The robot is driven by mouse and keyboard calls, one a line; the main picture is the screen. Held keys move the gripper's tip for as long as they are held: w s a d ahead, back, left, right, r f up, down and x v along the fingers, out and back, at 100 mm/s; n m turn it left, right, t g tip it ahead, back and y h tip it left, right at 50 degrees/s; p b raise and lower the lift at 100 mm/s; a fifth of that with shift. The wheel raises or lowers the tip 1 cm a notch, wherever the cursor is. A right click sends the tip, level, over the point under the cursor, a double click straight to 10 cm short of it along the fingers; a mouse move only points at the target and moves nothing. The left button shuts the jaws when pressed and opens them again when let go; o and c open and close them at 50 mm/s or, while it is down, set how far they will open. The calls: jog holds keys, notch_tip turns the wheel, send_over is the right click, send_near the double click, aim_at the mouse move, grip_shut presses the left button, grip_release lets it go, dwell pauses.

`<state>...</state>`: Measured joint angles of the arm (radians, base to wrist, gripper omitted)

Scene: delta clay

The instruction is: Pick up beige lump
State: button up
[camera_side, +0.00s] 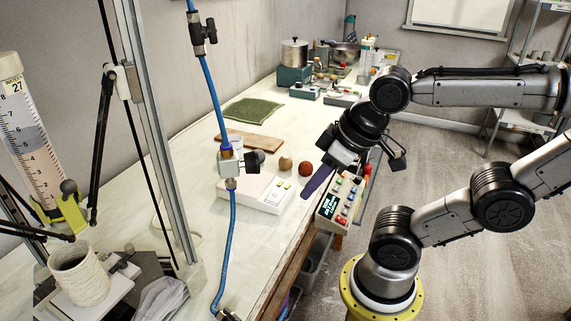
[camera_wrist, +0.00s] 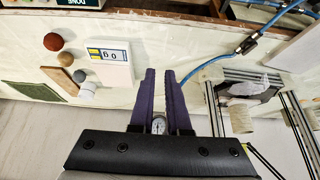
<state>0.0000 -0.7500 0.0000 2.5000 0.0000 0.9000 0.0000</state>
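The beige lump (camera_side: 285,163) sits on the white worktop beside a reddish-brown ball, behind a flat white scale, in the side view. In the wrist view the beige lump (camera_wrist: 66,58) is at the left, between the brown ball and a grey one. My gripper (camera_side: 309,192) has purple fingers pointing down-left, near the worktop's right edge and to the right of the lump, apart from it. In the wrist view my gripper (camera_wrist: 159,72) shows a gap between its two fingers with nothing held in it.
The reddish-brown ball (camera_side: 306,168) is close to the lump. The white scale (camera_wrist: 108,65) reads 0 g. A grey ball (camera_wrist: 79,76) and wooden board (camera_wrist: 60,80) lie nearby. A button panel (camera_side: 341,199) is at the worktop edge. A blue hose (camera_side: 231,245) and valve stand in front.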

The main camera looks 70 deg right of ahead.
jog(key=o, duration=0.8)
jog(key=shift+o, duration=0.2)
